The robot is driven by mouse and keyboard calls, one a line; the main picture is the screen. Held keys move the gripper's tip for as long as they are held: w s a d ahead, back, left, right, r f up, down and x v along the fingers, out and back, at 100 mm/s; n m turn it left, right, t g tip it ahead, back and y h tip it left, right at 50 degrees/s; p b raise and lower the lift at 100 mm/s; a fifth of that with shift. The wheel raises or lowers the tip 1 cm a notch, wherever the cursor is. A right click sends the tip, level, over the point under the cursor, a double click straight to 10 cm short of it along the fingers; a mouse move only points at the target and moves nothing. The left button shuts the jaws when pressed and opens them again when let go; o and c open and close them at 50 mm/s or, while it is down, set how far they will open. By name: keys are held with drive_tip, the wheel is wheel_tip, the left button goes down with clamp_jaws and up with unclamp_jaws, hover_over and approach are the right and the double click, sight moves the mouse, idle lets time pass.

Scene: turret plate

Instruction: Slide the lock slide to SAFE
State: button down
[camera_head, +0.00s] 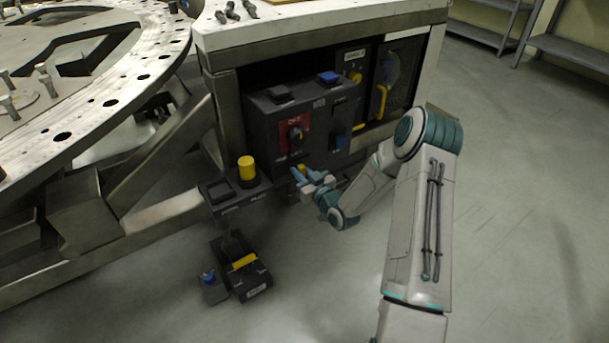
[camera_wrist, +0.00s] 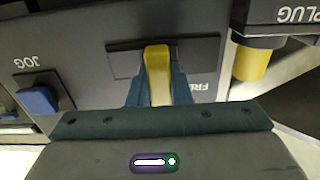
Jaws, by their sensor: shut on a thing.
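The lock slide's yellow tab (camera_wrist: 158,74) stands out from a dark track plate (camera_wrist: 198,62) in the wrist view, near the middle of the plate's length. A partly hidden label starting "FRE" reads upside down beside the plate's right end; no SAFE label is legible. My gripper (camera_wrist: 159,88) has its teal fingers on both sides of the tab, shut on it. In the head view my gripper (camera_head: 303,175) is at the lower front of the dark control box (camera_head: 262,140), and only a bit of yellow shows between its fingers.
A blue JOG button (camera_wrist: 38,98) is left of the track in the wrist view. A yellow plug (camera_wrist: 252,62) under the PLUG housing (camera_wrist: 282,14) is close on the right. In the head view, a red-plated rotary switch (camera_head: 294,134) is above my gripper. Floor is open at right.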

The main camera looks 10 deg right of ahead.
drive_tip(key=shift+w+d, duration=0.1)
drive_tip(key=shift+d, duration=0.15)
drive_tip(key=c, duration=1.3)
unclamp_jaws()
drive_tip(key=shift+d, duration=0.15)
drive_tip(key=p+v, duration=0.2)
drive_tip(key=v, duration=1.1)
drive_tip(key=shift+s, duration=0.4)
